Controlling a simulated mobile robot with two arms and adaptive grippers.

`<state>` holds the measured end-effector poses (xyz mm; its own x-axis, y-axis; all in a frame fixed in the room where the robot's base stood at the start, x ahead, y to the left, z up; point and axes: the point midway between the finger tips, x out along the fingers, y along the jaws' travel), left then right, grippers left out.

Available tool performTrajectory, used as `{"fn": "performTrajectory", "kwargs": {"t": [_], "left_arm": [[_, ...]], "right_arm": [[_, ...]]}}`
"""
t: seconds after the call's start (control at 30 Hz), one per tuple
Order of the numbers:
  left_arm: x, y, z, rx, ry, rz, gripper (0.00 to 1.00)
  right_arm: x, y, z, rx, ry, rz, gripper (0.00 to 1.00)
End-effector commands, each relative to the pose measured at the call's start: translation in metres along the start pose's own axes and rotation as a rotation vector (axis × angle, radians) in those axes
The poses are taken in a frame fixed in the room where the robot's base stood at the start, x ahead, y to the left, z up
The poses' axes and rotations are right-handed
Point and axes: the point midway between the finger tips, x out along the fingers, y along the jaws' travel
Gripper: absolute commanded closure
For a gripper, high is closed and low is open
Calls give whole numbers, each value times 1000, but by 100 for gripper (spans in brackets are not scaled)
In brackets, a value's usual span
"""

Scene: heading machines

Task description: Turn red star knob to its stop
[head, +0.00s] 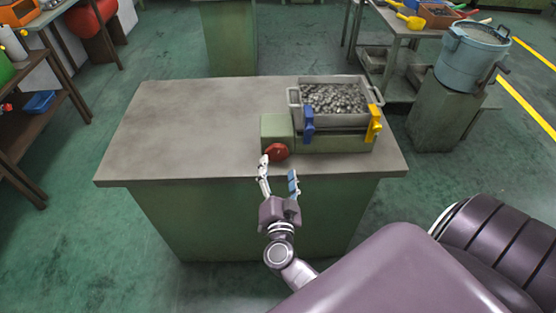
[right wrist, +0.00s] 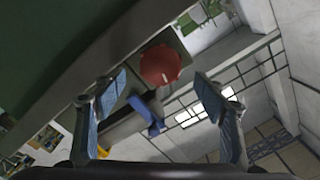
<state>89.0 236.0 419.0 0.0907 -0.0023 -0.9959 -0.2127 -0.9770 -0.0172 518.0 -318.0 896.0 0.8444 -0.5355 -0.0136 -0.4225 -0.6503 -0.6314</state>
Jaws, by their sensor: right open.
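The red star knob (head: 277,152) is on the front of a small green box (head: 276,127) on the table. In the right wrist view the red knob (right wrist: 160,65) shows beyond and between the fingertips, apart from both. My right gripper (head: 279,173) is open and empty at the table's front edge, just in front of the knob. Its fingers (right wrist: 157,90) are spread wide in the right wrist view. How far the knob is turned cannot be told. My left gripper is not in view.
A metal tray of grey pieces (head: 293,95) sits on the machine, with a blue lever (head: 308,124) and a yellow lever (head: 374,124) at its front. The left part of the grey table (head: 190,125) is clear. A blue bucket (head: 470,58) stands on a pedestal at right.

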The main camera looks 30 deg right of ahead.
Motion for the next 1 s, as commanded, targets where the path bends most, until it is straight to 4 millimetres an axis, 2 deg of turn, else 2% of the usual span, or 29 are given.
{"fn": "performTrajectory", "kwargs": {"t": [0.1,0.3,0.5,0.8,0.87,0.93,1.0], "left_arm": [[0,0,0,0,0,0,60],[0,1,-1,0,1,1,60],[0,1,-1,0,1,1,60],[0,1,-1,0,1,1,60],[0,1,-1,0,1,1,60],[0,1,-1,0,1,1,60],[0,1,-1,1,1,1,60]], "right_arm": [[-28,1,1,2,-4,4,34],[-60,0,1,1,-2,1,34],[-72,0,0,1,0,0,34],[-72,0,1,-1,-2,-2,34],[-73,0,7,-12,-13,-12,34],[-75,1,23,-49,-49,-41,34],[-80,4,54,-111,-118,-91,34]]}}
